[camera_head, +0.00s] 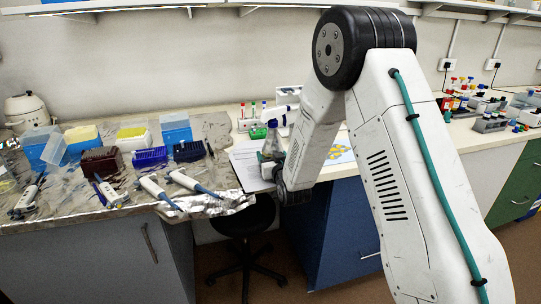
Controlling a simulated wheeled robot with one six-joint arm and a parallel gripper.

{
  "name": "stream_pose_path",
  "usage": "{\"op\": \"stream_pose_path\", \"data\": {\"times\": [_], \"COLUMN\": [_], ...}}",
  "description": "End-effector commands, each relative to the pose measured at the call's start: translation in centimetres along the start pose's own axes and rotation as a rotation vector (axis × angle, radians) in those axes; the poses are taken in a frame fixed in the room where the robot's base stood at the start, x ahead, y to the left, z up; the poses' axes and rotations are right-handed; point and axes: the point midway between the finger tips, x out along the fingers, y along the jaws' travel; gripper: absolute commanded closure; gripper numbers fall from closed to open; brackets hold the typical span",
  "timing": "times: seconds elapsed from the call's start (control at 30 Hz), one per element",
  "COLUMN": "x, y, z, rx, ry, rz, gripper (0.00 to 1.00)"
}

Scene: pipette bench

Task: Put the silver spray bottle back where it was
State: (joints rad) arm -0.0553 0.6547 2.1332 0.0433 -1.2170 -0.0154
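Left are tip boxes (134,138), dark racks (102,161), pipettes (157,189) and crumpled foil (219,204) at the front edge. A black stool (246,222) stands below. Bottles crowd the right bench.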

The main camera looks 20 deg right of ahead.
Motion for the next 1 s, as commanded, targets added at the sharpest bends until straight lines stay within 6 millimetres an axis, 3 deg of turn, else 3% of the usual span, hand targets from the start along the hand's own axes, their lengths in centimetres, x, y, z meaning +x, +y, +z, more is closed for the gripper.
{"op": "stream_pose_path", "data": {"times": [0.17, 0.2, 0.23, 0.6, 1.0], "x": [0.0, 0.0, 0.0, -0.5, -6.6], "y": [0.4, 0.3, 0.3, 0.0, -0.1], "z": [0.3, 0.3, 0.3, 0.4, -0.1], "rx": [0.0, 0.0, 0.0, 0.0, 0.0], "ry": [0.002, 0.0, 0.0, 0.0, 0.0], "rz": [0.004, 0.004, 0.003, 0.0, -0.001], "gripper": [0.86, 0.26, 0.18, 0.16, 0.16]}}
